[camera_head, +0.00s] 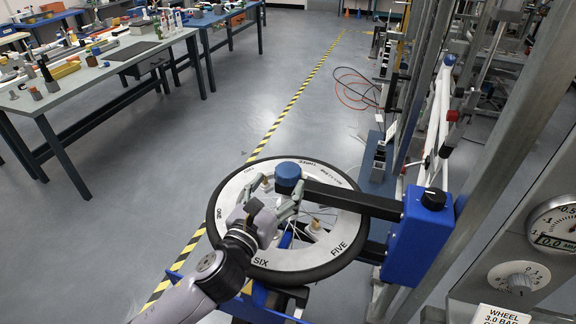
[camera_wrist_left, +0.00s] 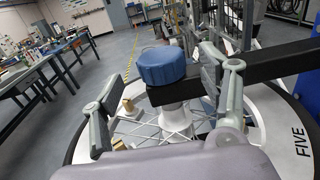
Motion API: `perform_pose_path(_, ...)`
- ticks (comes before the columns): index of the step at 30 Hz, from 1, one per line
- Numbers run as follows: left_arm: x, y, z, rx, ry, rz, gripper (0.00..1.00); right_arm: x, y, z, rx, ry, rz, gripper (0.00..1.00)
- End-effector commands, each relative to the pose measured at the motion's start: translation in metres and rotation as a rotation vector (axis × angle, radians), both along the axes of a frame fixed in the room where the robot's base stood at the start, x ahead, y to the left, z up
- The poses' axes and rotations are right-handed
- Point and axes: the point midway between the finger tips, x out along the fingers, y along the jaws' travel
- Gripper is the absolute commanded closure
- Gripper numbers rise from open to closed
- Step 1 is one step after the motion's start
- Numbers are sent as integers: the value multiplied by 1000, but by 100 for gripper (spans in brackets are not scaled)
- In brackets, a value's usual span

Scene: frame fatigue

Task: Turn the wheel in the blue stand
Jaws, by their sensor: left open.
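The wheel (camera_head: 235,235) lies flat in the blue stand (camera_head: 417,240), with a black tyre and a white rim lettered ONE, THREE, FIVE and SIX. Its rim also shows in the left wrist view (camera_wrist_left: 275,125). A blue knob (camera_head: 287,178) sits over the hub at the end of the stand's black arm; it also shows in the left wrist view (camera_wrist_left: 162,65). My left gripper (camera_head: 280,202) is open above the spokes, on the near side of the knob. In the left wrist view its fingers (camera_wrist_left: 160,95) are spread to either side, with the knob beyond. My right gripper is not seen.
A grey panel with a gauge (camera_head: 556,226) and a dial (camera_head: 518,280) stands at the right. Metal frame posts rise behind the stand. Workbenches (camera_head: 90,85) line the left. The floor between is clear, with a yellow-black stripe (camera_head: 290,105).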

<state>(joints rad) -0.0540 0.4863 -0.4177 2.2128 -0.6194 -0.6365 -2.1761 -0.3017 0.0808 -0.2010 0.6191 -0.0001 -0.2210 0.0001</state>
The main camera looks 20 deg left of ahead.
Motion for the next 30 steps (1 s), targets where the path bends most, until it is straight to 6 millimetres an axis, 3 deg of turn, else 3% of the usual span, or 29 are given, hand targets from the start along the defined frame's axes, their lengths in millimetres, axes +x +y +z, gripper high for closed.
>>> perform_pose_path(6,40,-4,2,-2,-1,1,31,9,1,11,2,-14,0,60)
perform_pose_path(11,56,-6,1,-2,0,0,31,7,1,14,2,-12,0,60)
perform_pose_path(22,60,-6,0,-1,0,-1,31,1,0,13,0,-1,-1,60)
perform_pose_path(30,60,-6,0,-1,0,-1,49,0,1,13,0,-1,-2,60)
